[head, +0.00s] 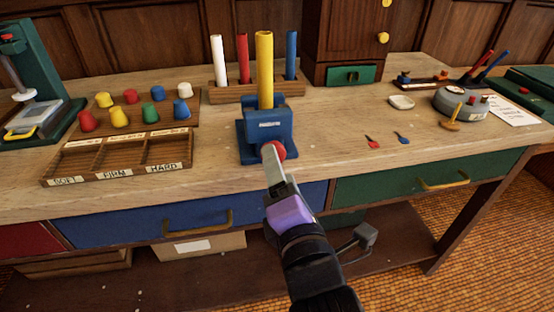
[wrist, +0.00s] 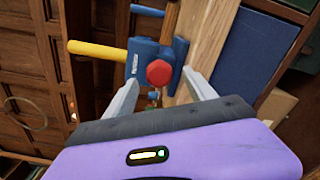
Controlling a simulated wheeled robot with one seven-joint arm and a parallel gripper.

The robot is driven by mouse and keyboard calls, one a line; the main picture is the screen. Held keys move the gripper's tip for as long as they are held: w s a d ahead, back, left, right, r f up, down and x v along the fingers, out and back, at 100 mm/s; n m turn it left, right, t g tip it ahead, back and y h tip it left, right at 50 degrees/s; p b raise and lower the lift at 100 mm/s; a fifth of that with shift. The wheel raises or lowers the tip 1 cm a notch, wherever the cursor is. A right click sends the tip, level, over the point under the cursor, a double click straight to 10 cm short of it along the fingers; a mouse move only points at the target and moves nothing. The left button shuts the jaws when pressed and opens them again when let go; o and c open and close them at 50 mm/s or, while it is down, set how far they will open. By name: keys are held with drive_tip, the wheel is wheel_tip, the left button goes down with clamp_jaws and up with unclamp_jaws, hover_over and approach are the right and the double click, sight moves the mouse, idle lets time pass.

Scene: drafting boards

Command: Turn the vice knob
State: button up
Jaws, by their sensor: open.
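The vice is a blue block (head: 262,128) near the front edge of the wooden bench, with a yellow rod (head: 264,65) upright in it. Its red round knob (head: 272,150) faces the front. My gripper (head: 272,158) is in front of the vice, its fingers partly covering the knob in the head view. In the wrist view, the knob (wrist: 160,73) shows beyond and between the two spread fingers of my gripper (wrist: 162,92). The fingers are open with nothing between them that I can see holding. Whether a finger touches the knob I cannot tell.
A rack with white, red and blue rods (head: 230,92) stands behind the vice. A sorting tray (head: 115,170) and several coloured caps lie left. Small red and blue pieces (head: 372,142) lie right. Blue (head: 190,222) and green drawers (head: 425,178) with handles are below the bench edge.

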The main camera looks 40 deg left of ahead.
drive_tip(key=v, duration=0.3)
drive_tip(key=shift+s+d+b, duration=0.1)
drive_tip(key=shift+s+b, duration=0.05)
drive_tip(key=shift+b, duration=0.15)
idle(0.3)
